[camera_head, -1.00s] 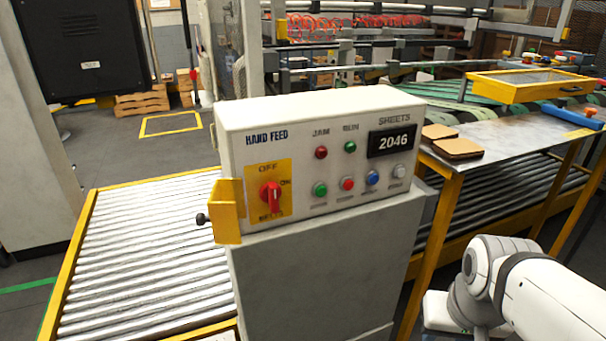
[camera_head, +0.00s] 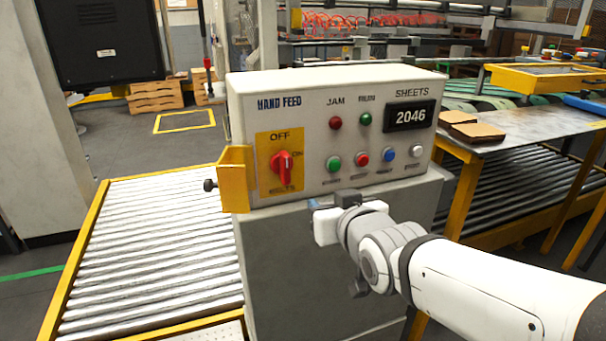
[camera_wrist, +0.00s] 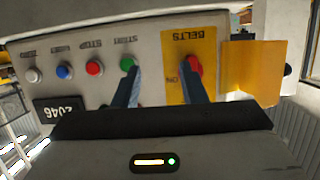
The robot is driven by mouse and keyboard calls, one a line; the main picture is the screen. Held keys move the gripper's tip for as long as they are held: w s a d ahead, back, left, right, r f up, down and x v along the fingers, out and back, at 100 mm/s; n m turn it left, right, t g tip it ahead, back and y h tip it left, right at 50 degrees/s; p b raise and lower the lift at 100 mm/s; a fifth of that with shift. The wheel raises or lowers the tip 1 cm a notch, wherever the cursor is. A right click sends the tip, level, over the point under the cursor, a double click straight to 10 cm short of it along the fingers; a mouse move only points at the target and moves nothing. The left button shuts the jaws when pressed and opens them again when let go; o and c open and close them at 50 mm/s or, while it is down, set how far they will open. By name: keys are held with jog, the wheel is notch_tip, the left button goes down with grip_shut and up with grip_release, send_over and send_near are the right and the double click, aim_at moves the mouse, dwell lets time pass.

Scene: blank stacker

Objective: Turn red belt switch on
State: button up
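The red belt switch (camera_head: 283,163) is a rotary knob on a yellow plate (camera_head: 265,190) at the left of the hand feed panel. OFF is printed above it, ON at its right, and BELTS below. Its handle looks roughly upright, toward OFF. My gripper (camera_head: 316,208) is in front of the panel's lower edge, below and right of the switch. In the upside-down wrist view, its two dark fingers (camera_wrist: 162,88) are apart with nothing between them. The red switch (camera_wrist: 195,66) shows just beyond the right finger, which partly covers the yellow plate.
A yellow bracket (camera_head: 235,180) sticks out beside the switch at the panel's left edge. Green (camera_head: 333,163), red (camera_head: 362,159), blue (camera_head: 389,154) and white (camera_head: 416,151) buttons are right of the switch. A roller conveyor (camera_head: 150,245) lies at the left.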

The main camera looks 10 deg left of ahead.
aim_at(286, 164)
jog(key=shift+w+a+r+n+t+y+b, duration=0.2)
jog(key=shift+w+a+r+t+y, duration=0.35)
jog(key=shift+w+a, duration=0.7)
jog(key=shift+w+a+r+n+t+y+b, duration=0.25)
jog(key=shift+w+a+r, duration=0.5)
jog(key=shift+a, duration=1)
jog(key=shift+w+a+r+m+t+y+b, duration=0.1)
jog(key=shift+w+a+r+t+y, duration=0.55)
jog(key=shift+a, duration=0.85)
jog(key=shift+w+g, duration=0.2)
jog(key=shift+g, duration=0.05)
jog(key=shift+c, duration=0.2)
